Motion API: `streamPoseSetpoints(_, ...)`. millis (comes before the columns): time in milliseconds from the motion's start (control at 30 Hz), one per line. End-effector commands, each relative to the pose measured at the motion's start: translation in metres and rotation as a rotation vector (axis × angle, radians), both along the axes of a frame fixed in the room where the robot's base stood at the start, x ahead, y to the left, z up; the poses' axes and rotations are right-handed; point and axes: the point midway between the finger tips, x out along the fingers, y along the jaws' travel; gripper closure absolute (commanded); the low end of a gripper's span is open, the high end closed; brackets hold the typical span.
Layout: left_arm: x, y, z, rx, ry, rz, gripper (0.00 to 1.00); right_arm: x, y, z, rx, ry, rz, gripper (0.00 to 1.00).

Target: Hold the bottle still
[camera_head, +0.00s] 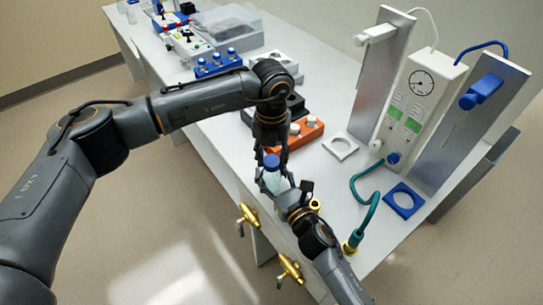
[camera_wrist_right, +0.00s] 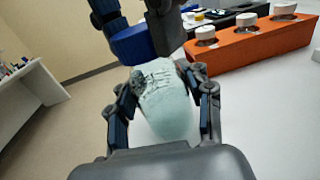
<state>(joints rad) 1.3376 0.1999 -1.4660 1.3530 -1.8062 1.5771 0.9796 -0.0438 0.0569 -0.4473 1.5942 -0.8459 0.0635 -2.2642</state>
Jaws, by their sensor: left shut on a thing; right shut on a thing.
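A pale translucent bottle (camera_head: 271,181) with a blue cap (camera_head: 271,161) is at the left edge of the white bench. In the right wrist view the bottle body (camera_wrist_right: 168,108) is between the fingers of my right gripper (camera_wrist_right: 163,112), which is shut on it. The right gripper also shows in the head view (camera_head: 281,190). My left gripper (camera_head: 271,152) comes down from above with its fingers at the blue cap (camera_wrist_right: 132,45), shut on it. I cannot tell whether the cap is tight on the bottle. The finger contacts are partly hidden.
An orange block with white knobs (camera_head: 302,131) stands close behind the grippers. Brass valves (camera_head: 290,268) stick out of the bench's front edge.

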Motion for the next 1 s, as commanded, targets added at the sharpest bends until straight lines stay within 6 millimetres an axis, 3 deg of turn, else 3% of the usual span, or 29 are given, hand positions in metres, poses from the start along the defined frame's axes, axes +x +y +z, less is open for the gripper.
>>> streamPoseSetpoints(500,0.0007,0.0005,-0.0003,0.001,0.0,-1.167,0.99,0.0001,0.0,0.0007,0.0,-0.001,0.0,1.0)
streamPoseSetpoints(567,0.0007,0.0005,-0.0006,0.001,0.0,-1.256,0.99,0.0001,0.0,0.0007,0.0,-0.001,0.0,1.0)
streamPoseSetpoints(700,0.0007,0.0006,-0.0008,0.001,0.0,-1.24,0.99,0.0001,0.0,0.0006,0.0,-0.001,0.0,1.0)
streamPoseSetpoints(733,0.0007,0.0006,-0.0008,0.001,0.0,-1.24,0.57,0.0001,0.0,0.0006,0.0,-0.001,0.0,1.0)
streamPoseSetpoints(800,0.0006,0.0005,-0.0008,0.0,0.0,-1.239,0.43,0.0001,0.0,0.0006,0.0,-0.001,0.0,1.0)
streamPoseSetpoints(833,0.0006,0.0005,-0.0008,0.0,0.0,-1.239,0.39,0.0001,0.0,0.0006,0.0,-0.001,0.0,1.0)
streamPoseSetpoints(1000,0.0003,0.0001,-0.0008,0.0,0.0,-1.239,0.39,0.0001,0.0,0.0006,0.0,-0.001,0.0,1.0)
